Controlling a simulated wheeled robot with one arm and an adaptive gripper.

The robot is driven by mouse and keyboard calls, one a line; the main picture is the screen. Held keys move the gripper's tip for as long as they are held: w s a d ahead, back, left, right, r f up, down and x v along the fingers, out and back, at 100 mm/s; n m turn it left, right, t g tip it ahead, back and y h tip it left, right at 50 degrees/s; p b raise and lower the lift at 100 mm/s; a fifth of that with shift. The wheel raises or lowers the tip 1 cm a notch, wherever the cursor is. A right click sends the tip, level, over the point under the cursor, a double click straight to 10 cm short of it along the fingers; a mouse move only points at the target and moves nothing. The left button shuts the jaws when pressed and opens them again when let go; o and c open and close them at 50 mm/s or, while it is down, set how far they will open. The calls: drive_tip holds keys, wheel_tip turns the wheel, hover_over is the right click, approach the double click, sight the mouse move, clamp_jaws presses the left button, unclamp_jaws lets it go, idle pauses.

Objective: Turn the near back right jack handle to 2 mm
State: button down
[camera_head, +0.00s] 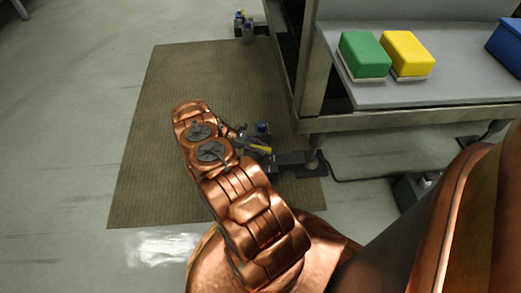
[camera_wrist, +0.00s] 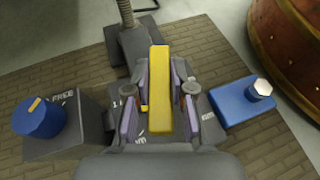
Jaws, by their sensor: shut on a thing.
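The jack handle (camera_wrist: 160,75) is a yellow bar, lengthwise in the middle of the wrist view. My gripper (camera_wrist: 159,106) has its fingers on both sides of the bar and is shut on it. In the head view the yellow handle (camera_head: 261,149) shows small beside the gripper, partly hidden by my arm. The dark jack plate under it carries white markings, largely covered by the fingers, so the setting cannot be read. A small yellow mark (camera_wrist: 144,108) shows left of the bar.
A blue knob (camera_wrist: 38,117) with a yellow mark stands on a dark box at left. A blue block (camera_wrist: 240,101) with a silver hex head is at right. In the head view, a bench (camera_head: 430,90) holds a green block (camera_head: 364,53) and a yellow block (camera_head: 407,51).

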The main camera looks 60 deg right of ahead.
drive_tip(key=shift+f+m+y+b, duration=0.1)
drive_tip(key=shift+m+y+b, duration=0.8)
drive_tip(key=shift+m+y, duration=0.4)
drive_tip(key=shift+m+g+y, duration=0.3)
drive_tip(key=shift+g+y, duration=0.1)
drive_tip(key=shift+y, duration=0.1)
drive_tip(key=c, duration=1)
unclamp_jaws()
drive_tip(key=shift+b, duration=0.3)
drive_tip(key=shift+r, duration=0.2)
drive_tip(key=shift+r, duration=4.95)
